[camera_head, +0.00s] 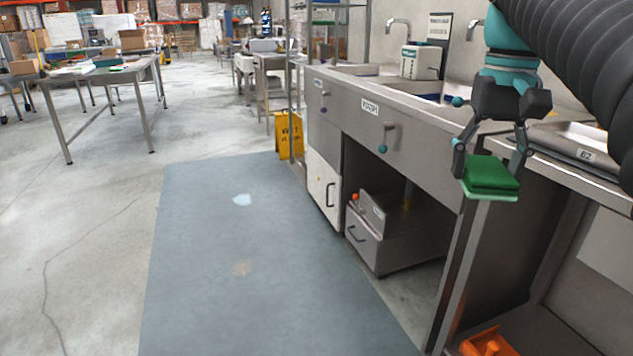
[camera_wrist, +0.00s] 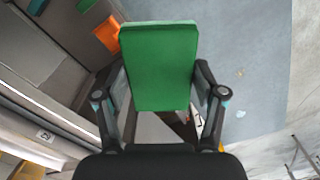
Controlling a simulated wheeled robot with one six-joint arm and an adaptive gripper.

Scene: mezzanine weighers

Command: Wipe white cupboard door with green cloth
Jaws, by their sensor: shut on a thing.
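My gripper (camera_head: 490,155) is shut on a folded green cloth (camera_head: 491,173) and holds it in the air in front of the steel counter's edge. The cloth fills the middle of the wrist view (camera_wrist: 160,68), between the two fingers (camera_wrist: 160,105). The white cupboard door (camera_head: 323,188) stands under the counter, left of the middle in the head view. The cloth is well apart from the door, nearer to me and to the right.
A steel counter (camera_head: 425,140) with sinks and taps runs along the right. Below it stand a grey drawer unit (camera_head: 375,248) and an orange object (camera_head: 487,343). A yellow wet-floor sign (camera_head: 289,136) stands beyond the cupboard. The blue-grey mat (camera_head: 215,290) is open floor with two spots.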

